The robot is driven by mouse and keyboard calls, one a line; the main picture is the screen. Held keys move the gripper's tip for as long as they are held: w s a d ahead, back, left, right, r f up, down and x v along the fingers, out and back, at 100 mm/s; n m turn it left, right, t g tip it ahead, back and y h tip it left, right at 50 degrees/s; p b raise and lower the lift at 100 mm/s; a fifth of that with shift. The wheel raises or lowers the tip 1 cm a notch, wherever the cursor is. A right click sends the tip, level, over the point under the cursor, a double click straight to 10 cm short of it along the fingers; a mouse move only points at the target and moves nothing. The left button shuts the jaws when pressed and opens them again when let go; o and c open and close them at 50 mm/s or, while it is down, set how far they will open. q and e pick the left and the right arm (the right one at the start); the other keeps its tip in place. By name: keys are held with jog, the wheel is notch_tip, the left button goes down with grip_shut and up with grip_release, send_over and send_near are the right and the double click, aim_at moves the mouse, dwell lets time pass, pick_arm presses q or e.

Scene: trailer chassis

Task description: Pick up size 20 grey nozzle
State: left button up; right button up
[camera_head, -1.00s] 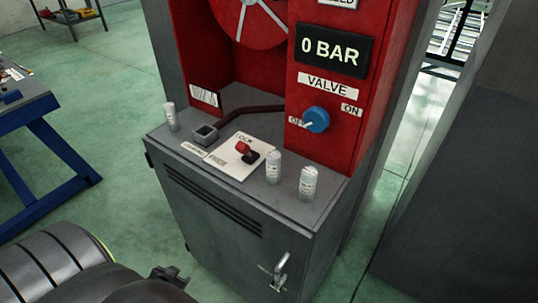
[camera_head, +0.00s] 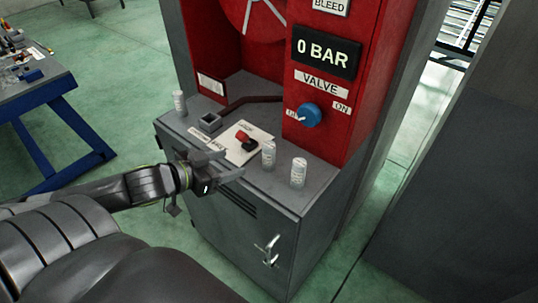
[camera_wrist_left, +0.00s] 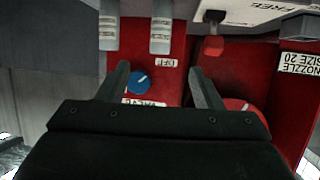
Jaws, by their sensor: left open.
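Three small pale grey cylinders with labels stand upright on the grey cabinet top: one at the back left (camera_head: 180,103), one at the front middle (camera_head: 268,154), one at the front right (camera_head: 298,172). Their labels are too small to read. My left gripper (camera_head: 228,168) is open and empty, by the cabinet's front left edge, left of the two front cylinders. In the left wrist view its fingers (camera_wrist_left: 161,72) are apart, with two cylinders (camera_wrist_left: 109,25) (camera_wrist_left: 161,27) beyond them. A "NOZZLE SIZE 20" sign (camera_wrist_left: 300,64) shows there upside down.
The cabinet top (camera_head: 225,178) also holds a dark square socket (camera_head: 210,122) and a plate with a red-and-black lever (camera_head: 245,141). A red panel with a blue valve knob (camera_head: 308,115) rises behind. A blue-legged table (camera_head: 50,95) stands left.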

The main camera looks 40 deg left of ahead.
pick_arm(q)
jog(key=b, duration=0.3)
send_near(264, 154)
jog(key=w, duration=0.1)
jog(key=b+x, duration=0.1)
jog(key=x, duration=0.6)
jog(key=shift+w+f, duration=0.15)
jog(key=shift+f, duration=0.15)
jog(key=x, duration=0.4)
jog(key=shift+w+d+r+p, duration=0.2)
jog(key=shift+w+p, duration=0.15)
jog(key=shift+w, duration=0.15)
jog(key=shift+w+f, duration=0.15)
jog(key=shift+w, duration=0.15)
jog(key=shift+s, duration=0.1)
jog(key=c, duration=1.2)
